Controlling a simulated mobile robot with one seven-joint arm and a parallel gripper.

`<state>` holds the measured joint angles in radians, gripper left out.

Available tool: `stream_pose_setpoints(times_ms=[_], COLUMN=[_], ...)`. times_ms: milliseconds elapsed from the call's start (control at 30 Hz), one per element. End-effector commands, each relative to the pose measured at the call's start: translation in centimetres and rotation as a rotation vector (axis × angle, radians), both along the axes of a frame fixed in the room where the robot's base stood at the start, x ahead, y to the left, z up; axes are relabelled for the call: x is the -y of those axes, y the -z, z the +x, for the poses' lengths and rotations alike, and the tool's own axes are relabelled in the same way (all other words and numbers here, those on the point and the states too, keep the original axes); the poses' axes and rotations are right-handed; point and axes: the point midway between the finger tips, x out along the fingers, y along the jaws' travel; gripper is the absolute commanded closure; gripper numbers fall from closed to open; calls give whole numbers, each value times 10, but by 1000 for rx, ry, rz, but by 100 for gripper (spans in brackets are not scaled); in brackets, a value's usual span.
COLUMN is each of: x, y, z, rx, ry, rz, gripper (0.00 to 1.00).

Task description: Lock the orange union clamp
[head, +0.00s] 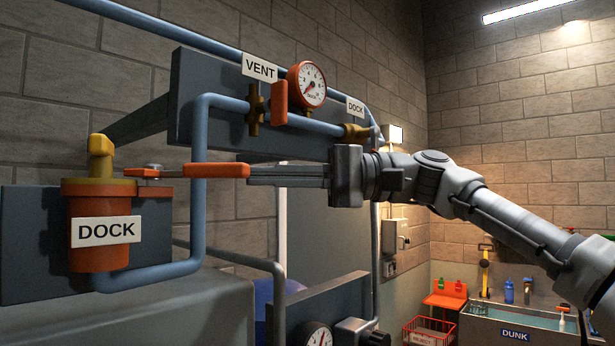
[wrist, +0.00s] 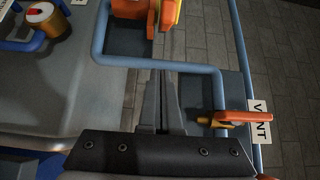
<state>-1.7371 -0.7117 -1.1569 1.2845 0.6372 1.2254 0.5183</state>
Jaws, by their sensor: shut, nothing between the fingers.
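The orange union clamp (head: 88,187) is a ring around the top of the orange canister labelled DOCK at the left of the head view. Its orange lever (head: 215,170) sticks out to the right, roughly level. Orange parts of the clamp (wrist: 152,14) show at the top of the wrist view, partly cut off. My gripper (head: 250,174) reaches in from the right, its shut, empty fingers pointing at the lever's end. In the head view tips and lever seem to meet; in the wrist view my fingertips (wrist: 163,74) show a gap before the orange parts.
A blue pipe (head: 201,130) rises close by the lever and crosses under my fingertips in the wrist view. Above are the orange VENT valve handle (head: 280,101) and a gauge (head: 307,84) on a dark panel. A sink labelled DUNK (head: 540,335) stands far right.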

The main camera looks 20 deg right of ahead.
Motion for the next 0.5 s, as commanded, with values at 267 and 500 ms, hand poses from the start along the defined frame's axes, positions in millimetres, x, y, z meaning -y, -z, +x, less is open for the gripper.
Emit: stream_pose_setpoints(times_ms=[267, 500], x=[-22, -27], y=[0, 0], z=[-23, -35], rx=[1, 0], ry=[3, 2], rz=[2, 2], gripper=[100, 100])
